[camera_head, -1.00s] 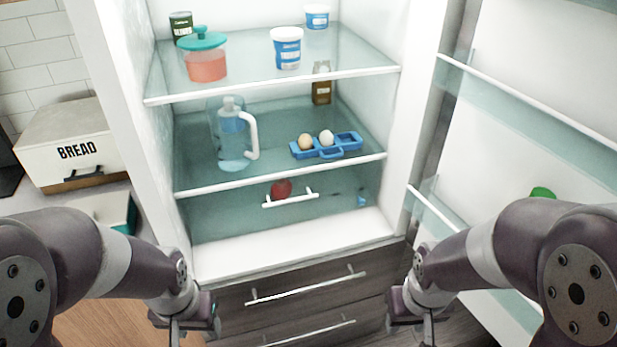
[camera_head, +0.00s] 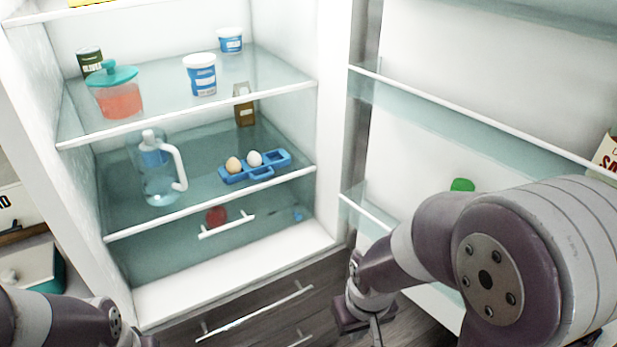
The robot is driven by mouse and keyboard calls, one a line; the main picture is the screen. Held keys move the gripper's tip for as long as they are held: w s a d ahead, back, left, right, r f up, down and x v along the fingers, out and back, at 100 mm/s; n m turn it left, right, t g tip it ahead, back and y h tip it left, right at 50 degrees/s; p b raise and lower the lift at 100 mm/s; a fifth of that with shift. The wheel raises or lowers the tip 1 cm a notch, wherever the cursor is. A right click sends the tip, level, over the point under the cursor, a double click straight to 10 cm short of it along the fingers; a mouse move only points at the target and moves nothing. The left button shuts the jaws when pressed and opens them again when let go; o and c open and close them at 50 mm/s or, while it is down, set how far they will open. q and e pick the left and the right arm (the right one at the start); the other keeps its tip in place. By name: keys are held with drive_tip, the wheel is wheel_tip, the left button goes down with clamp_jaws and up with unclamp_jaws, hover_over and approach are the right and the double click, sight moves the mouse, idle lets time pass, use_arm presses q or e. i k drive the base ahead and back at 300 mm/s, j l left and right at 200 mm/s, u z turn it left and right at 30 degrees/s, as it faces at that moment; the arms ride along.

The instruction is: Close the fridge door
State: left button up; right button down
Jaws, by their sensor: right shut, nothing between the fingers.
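The fridge door (camera_head: 430,135) stands wide open on the right, its inner side with shelves facing me. The fridge interior (camera_head: 235,275) is open to view in the middle. My right gripper (camera_head: 376,335) is low in front of the door's inner side, near the fridge's right edge. It is shut and empty, and its fingertips run to the bottom edge of the picture. My left arm (camera_head: 60,322) comes in at the lower left, and its gripper fingers are cut off below the frame. My right arm hides the lower part of the door.
Inside are a pitcher (camera_head: 160,175), a blue egg tray (camera_head: 262,171), a red-filled jar (camera_head: 118,98) and tubs (camera_head: 200,75). A green-capped item (camera_head: 462,185) and a carton (camera_head: 606,155) are on the door. Drawers (camera_head: 275,310) lie below. A counter with a bread box (camera_head: 15,212) is left.

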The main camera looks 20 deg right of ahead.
sight(496, 95)
drive_tip(key=k+l+z, duration=0.1)
drive_tip(key=z, duration=0.4)
drive_tip(key=l+z, duration=0.25)
drive_tip(key=z, duration=0.25)
drive_tip(key=k+l+u, duration=0.1)
drive_tip(key=l, duration=0.4)
drive_tip(key=l+u, duration=0.1)
drive_tip(key=l, duration=0.35)
drive_tip(key=k+l+u, duration=0.1)
drive_tip(key=l, duration=0.35)
drive_tip(key=k, duration=0.1)
